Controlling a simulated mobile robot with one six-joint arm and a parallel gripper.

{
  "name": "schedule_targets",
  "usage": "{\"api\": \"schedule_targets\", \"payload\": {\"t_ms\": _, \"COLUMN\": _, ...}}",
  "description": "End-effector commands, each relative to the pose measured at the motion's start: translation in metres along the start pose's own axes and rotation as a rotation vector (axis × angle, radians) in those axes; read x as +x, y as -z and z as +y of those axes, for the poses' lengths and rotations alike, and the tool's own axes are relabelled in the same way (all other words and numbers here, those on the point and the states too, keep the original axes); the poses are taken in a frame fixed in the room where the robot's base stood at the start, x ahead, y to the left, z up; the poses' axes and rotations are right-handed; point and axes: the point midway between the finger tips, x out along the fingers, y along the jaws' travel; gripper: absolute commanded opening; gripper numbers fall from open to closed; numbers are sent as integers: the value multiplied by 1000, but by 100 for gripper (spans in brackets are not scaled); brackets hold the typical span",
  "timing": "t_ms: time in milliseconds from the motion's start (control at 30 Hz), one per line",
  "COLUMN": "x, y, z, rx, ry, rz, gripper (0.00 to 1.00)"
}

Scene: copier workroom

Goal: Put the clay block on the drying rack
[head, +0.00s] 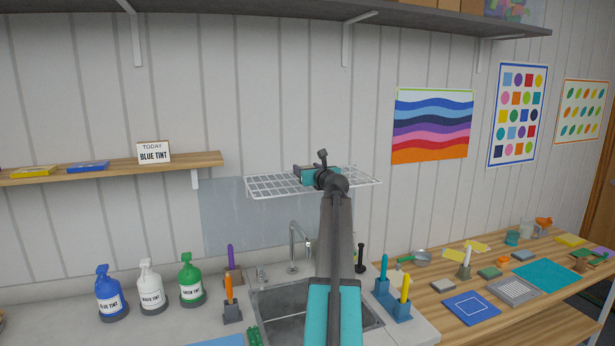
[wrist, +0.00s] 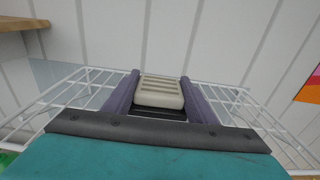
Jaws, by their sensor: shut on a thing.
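The clay block (wrist: 160,92) is a pale beige slab with ribs across its top. In the wrist view it sits between the two purple-grey fingers of my gripper (wrist: 159,84), which are shut on it. The drying rack (head: 262,186) is a white wire shelf on the wall above the sink. It also shows in the wrist view (wrist: 232,100), on both sides of the fingers. In the head view my gripper (head: 306,174) is over the rack's middle, and the block is hidden there. I cannot tell whether the block touches the wires.
A wooden shelf (head: 120,168) with a small sign is on the left wall. Below are the sink (head: 290,305), its faucet (head: 293,240) and several bottles at the left. A wooden table (head: 450,290) with craft items is at the right. The rack's left and right parts look bare.

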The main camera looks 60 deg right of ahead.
Motion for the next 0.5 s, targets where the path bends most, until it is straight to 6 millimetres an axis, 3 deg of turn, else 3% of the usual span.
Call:
{"api": "schedule_targets", "payload": {"t_ms": 233, "x": 0, "y": 21, "z": 0, "rx": 2, "ry": 2, "rz": 0, "gripper": 26}}
{"api": "schedule_targets", "payload": {"t_ms": 500, "x": 0, "y": 26, "z": -1, "rx": 1, "ry": 2, "rz": -1, "gripper": 26}}
